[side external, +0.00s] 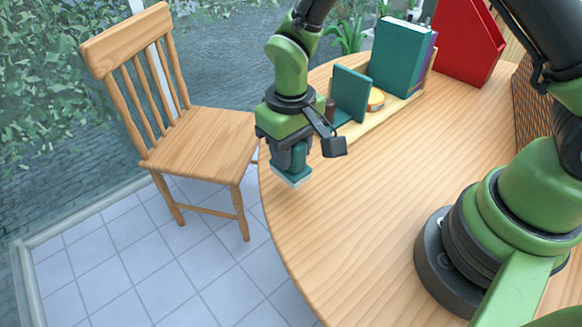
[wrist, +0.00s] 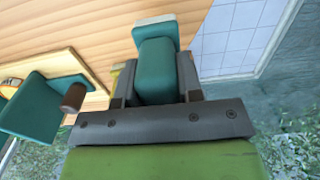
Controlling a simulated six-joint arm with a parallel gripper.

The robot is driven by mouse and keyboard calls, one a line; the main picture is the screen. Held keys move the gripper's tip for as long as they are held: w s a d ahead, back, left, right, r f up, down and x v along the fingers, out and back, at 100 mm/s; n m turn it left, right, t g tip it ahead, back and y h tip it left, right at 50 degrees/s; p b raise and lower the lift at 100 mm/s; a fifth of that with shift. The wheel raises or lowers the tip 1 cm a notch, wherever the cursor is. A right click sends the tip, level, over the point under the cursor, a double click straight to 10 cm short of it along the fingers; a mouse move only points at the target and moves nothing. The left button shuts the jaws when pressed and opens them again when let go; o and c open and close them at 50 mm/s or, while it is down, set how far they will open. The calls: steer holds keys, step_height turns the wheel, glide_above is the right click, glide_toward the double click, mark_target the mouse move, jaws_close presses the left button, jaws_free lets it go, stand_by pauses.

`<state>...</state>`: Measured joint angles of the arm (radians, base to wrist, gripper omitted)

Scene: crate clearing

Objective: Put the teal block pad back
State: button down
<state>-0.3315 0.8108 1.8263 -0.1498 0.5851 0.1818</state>
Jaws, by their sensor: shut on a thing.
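The teal block pad (side external: 293,176) has a pale underside and sits between the fingers of my gripper (side external: 290,160). In the wrist view the teal block pad (wrist: 156,68) fills the space between the fingers of my gripper (wrist: 154,82), its pale-edged end pointing away from the wrist. My gripper is shut on it and points down near the table's left edge. I cannot tell whether the pad touches the tabletop.
A wooden shelf tray (side external: 372,124) holds a teal bookend (side external: 350,92), a brown cylinder, a yellow-orange round item and books (side external: 398,58). A red holder (side external: 467,42) stands behind. The round table (side external: 370,210) is clear in front. A chair (side external: 200,140) stands left.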

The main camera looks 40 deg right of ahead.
steer(key=shift+f, duration=1.95)
steer(key=shift+f, duration=0.15)
steer(key=shift+f, duration=0.1)
steer(key=c, duration=0.8)
jaws_free()
